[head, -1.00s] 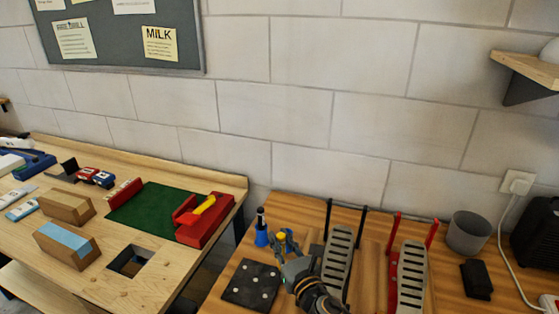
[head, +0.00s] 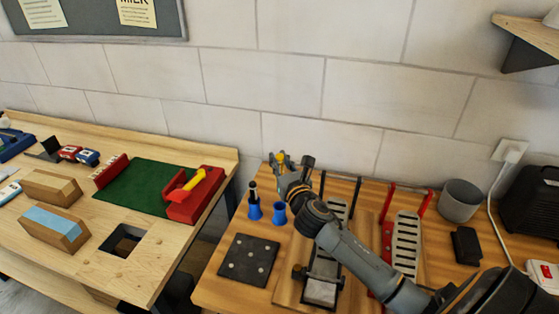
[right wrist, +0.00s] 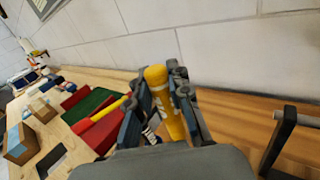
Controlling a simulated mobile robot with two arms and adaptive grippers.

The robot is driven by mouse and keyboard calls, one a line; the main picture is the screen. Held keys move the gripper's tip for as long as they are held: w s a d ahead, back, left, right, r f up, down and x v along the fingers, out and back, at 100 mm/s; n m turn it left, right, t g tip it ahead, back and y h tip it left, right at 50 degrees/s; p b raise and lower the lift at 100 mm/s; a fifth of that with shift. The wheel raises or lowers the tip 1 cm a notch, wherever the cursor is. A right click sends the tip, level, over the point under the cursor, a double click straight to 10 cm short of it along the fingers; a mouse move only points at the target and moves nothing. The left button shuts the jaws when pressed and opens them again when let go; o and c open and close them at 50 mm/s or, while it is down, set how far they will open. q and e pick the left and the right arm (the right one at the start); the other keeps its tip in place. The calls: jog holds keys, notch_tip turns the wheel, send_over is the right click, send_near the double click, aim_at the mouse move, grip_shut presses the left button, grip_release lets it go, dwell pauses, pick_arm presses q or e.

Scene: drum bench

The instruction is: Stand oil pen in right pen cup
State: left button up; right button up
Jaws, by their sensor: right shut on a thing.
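My right gripper (head: 284,168) is shut on a yellow pen, the oil pen (right wrist: 161,92). The right wrist view shows the pen upright with a slight tilt between the fingers; its lower end is hidden. In the head view the oil pen's yellow top (head: 280,158) shows at the fingers, above and behind the cups in the picture. The right pen cup (head: 279,214) is blue, and no pen shows in it. The left pen cup (head: 254,212) is also blue and holds a dark pen (head: 253,192). My left gripper is not in view.
A black dotted plate (head: 248,260) lies in front of the cups. Slotted pedals (head: 405,245) stand to the right, partly behind my right arm. A grey bin (head: 461,201) is farther right. A gap separates this bench from the left table (head: 165,255).

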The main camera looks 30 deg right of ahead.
jog(key=shift+f+b, duration=0.6)
jog(key=shift+f, duration=0.3)
jog(key=shift+f+b, duration=0.9)
jog(key=shift+b, duration=0.1)
jog(key=shift+f+b, duration=2.45)
jog(key=shift+f, duration=0.6)
jog(key=o, duration=0.9)
jog(key=shift+c, duration=0.2)
jog(key=shift+s, duration=0.1)
jog(key=v, duration=1.2)
